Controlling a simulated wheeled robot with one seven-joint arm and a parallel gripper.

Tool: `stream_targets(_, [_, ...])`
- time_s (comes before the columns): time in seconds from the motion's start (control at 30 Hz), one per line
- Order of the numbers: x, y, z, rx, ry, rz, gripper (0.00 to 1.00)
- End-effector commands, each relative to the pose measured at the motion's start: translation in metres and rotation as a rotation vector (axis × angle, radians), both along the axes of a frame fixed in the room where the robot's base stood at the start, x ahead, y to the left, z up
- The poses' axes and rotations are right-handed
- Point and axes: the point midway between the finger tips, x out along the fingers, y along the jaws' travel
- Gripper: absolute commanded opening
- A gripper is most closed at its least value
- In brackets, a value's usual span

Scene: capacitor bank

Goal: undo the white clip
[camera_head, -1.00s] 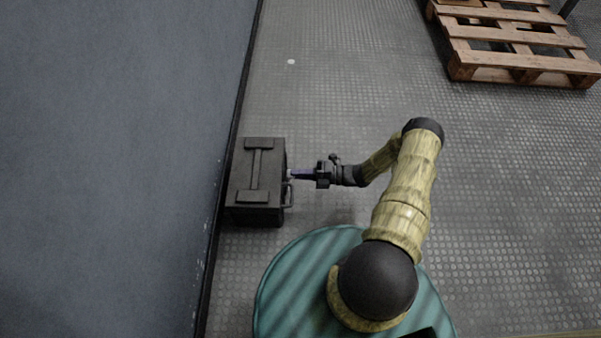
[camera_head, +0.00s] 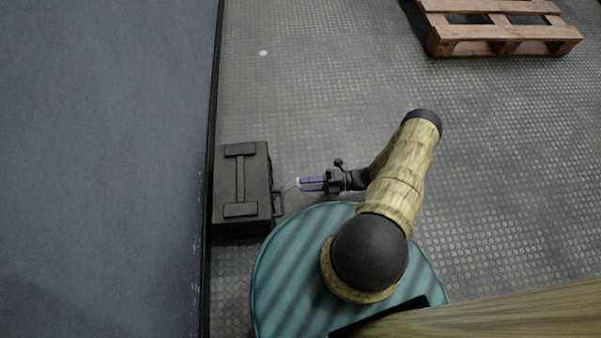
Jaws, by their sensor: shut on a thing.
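The capacitor bank is a dark box (camera_head: 256,190) with raised bars on its top, standing on the floor against the wall at left in the head view. A thin pale line runs from the clip towards the box. The fingers hide part of the clip, and the line's far end is too small to make out.
A dark handle (camera_head: 278,204) sticks out from the box's right side. A blue-grey wall (camera_head: 110,150) bounds the left. A wooden pallet (camera_head: 500,32) lies at the upper right. The textured floor between is mostly clear, with a small white spot (camera_head: 263,53).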

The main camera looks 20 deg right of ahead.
Motion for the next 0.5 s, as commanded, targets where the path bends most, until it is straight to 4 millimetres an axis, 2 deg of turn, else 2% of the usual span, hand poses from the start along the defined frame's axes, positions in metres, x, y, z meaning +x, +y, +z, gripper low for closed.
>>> stream_targets(0.03, [-0.0023,0.0062,-0.0198,-0.024,0.018,-0.002,0.01])
stream_targets(0.1, [-0.0039,0.0056,-0.0201,-0.023,0.017,-0.002,0.01])
stream_targets(0.27, [-0.0037,0.0046,-0.0166,-0.021,0.014,-0.002,0.32])
stream_targets(0.5, [-0.0037,0.0026,-0.0142,-0.020,0.013,-0.004,0.32])
